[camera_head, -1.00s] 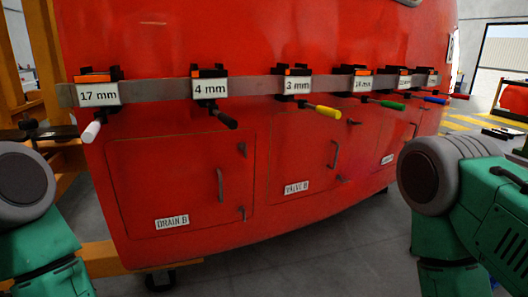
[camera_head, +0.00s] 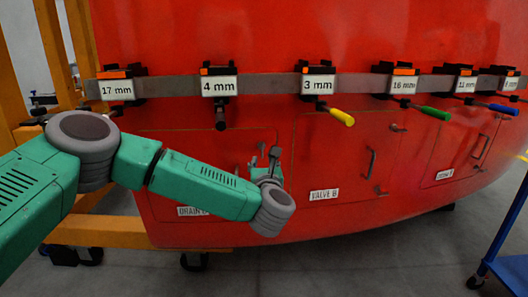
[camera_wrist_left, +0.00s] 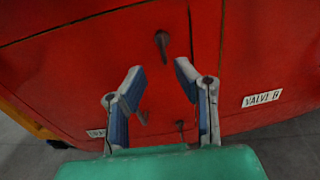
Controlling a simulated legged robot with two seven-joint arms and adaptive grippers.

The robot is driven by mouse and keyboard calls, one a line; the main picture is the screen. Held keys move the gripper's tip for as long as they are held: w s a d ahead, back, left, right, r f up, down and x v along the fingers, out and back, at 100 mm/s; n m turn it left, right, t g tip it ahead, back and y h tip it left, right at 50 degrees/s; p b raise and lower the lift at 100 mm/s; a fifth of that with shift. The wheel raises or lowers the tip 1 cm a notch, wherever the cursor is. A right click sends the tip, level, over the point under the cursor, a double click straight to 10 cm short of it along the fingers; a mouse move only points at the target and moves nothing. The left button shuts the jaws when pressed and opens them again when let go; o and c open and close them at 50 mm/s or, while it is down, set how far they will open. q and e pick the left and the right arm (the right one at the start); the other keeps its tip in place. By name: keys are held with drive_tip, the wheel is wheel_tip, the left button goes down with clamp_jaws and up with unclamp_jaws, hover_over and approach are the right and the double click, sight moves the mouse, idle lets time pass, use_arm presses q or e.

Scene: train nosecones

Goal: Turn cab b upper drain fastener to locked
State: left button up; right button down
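The drain B door (camera_head: 215,150) is a red panel low on the red nosecone, with its label (camera_head: 190,211) partly behind my left arm. Its upper drain fastener (camera_head: 262,146) is a small dark lever at the door's upper right; in the left wrist view the fastener (camera_wrist_left: 162,42) points roughly up and down. My left gripper (camera_head: 264,160) is in front of the door's right edge. In the left wrist view the gripper (camera_wrist_left: 160,68) is open and empty, its fingertips either side of and short of the fastener. A lower fastener (camera_wrist_left: 180,127) shows between the fingers. My right gripper is out of view.
A grey rail (camera_head: 270,86) above the doors holds several labelled tools, including a black-handled 4 mm one (camera_head: 220,115) and a yellow-handled 3 mm one (camera_head: 340,116). The valve B door (camera_head: 330,160) is to the right. A blue cart (camera_head: 500,235) stands at the lower right.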

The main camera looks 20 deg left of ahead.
sight(262, 151)
use_arm(q)
drive_tip(key=x, duration=0.8)
drive_tip(key=shift+w+b, duration=0.25)
drive_tip(key=shift+b, duration=0.05)
drive_tip(key=shift+w, duration=0.2)
drive_tip(key=shift+d, duration=0.1)
clamp_jaws()
